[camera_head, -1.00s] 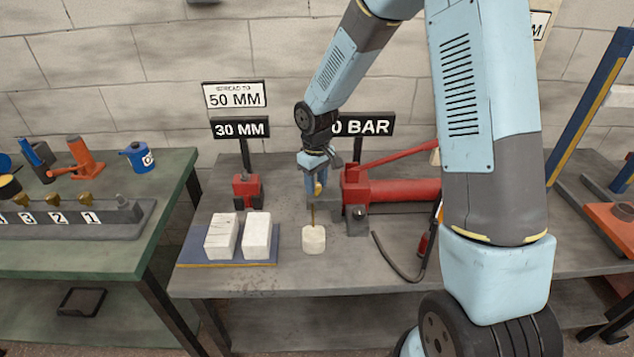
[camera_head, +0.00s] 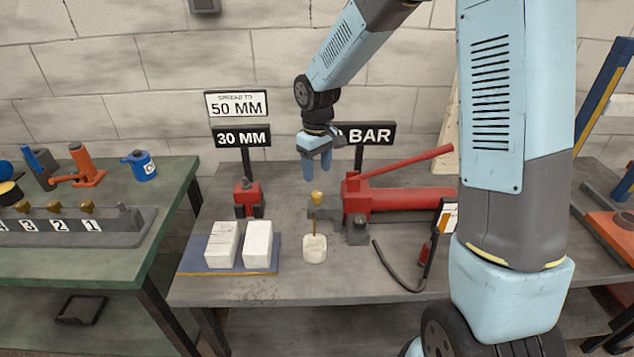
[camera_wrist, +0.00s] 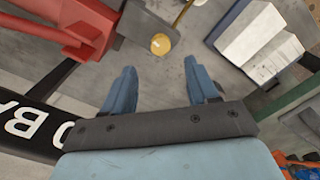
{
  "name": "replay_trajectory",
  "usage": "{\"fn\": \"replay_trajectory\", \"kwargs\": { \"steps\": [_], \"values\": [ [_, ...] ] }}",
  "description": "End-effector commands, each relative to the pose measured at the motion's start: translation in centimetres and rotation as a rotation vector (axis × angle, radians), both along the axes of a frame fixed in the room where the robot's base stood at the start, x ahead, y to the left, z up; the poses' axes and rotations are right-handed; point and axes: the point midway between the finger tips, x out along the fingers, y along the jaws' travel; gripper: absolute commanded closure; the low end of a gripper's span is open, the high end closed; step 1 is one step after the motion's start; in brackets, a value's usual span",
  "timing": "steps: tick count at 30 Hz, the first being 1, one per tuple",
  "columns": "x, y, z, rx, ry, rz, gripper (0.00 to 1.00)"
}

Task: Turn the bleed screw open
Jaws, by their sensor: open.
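The brass-yellow bleed screw (camera_head: 317,197) sits at the left end of the red hand pump (camera_head: 405,199), on a small grey block. It also shows in the wrist view (camera_wrist: 160,44), between and beyond my fingertips. My gripper (camera_head: 315,172) is open and empty, a short way above the screw, apart from it. In the wrist view my two blue fingers (camera_wrist: 158,70) are spread. A thin amber line (camera_head: 314,222) runs from below the screw to a white cup (camera_head: 314,250); I cannot tell whether it is a tube or liquid.
A red spreader (camera_head: 248,199) stands left of the pump, behind white blocks (camera_head: 222,243) on a blue plate. Signs read 50 MM, 30 MM and BAR (camera_head: 370,134). A dark hose (camera_head: 395,272) lies at the front right. The green bench (camera_head: 120,220) stands left.

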Motion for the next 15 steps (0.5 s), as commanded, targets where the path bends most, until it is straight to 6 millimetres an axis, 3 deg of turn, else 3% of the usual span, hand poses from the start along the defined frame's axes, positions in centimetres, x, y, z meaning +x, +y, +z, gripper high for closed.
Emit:
{"fn": "replay_trajectory", "kwargs": {
  "steps": [6, 15],
  "values": [
    [0.1, 0.0, 3.7, 0.001, -0.003, -0.001, 0.41],
    [0.0, 0.0, 5.5, 0.000, 0.000, 0.000, 0.41]
  ]
}}
